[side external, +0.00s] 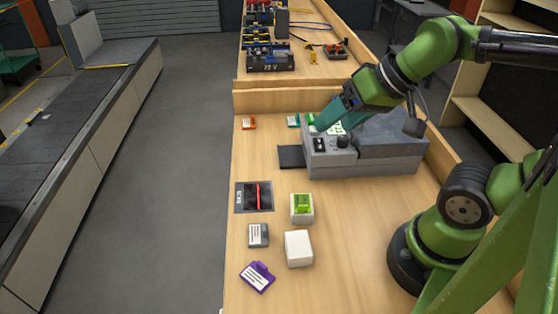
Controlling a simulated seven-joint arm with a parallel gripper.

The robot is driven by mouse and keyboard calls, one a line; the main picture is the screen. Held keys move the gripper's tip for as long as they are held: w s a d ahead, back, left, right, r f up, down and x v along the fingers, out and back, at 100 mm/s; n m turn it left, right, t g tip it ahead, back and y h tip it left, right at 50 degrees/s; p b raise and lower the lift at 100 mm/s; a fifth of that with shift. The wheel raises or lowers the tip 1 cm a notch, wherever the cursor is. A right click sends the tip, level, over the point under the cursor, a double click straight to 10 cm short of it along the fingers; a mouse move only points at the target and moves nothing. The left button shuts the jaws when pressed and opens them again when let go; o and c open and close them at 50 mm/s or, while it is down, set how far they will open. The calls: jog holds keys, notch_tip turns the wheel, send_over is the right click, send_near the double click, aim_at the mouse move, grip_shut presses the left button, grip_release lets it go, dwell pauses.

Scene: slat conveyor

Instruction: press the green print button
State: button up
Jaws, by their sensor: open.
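A grey printer-like machine (385,160) stands on the wooden bench, with a black knob (342,141) and a small black-and-white panel (320,145) on its front part. My gripper (326,123) points down at the top left of this machine, and its fingers look green. I cannot tell whether it touches the machine. A small bright green patch (310,118) shows just left of the fingers; I cannot tell whether it is the print button. The gripper hides part of the machine's top. I see nothing held in it.
A white box with a green clip-like piece (303,203), a plain white box (298,248), a grey tag (258,235) and a purple tag (258,276) lie on the near bench. A black pad (253,196) lies at left. A slat conveyor (70,140) runs across the aisle.

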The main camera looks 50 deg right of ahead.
grip_shut()
dwell(1.5)
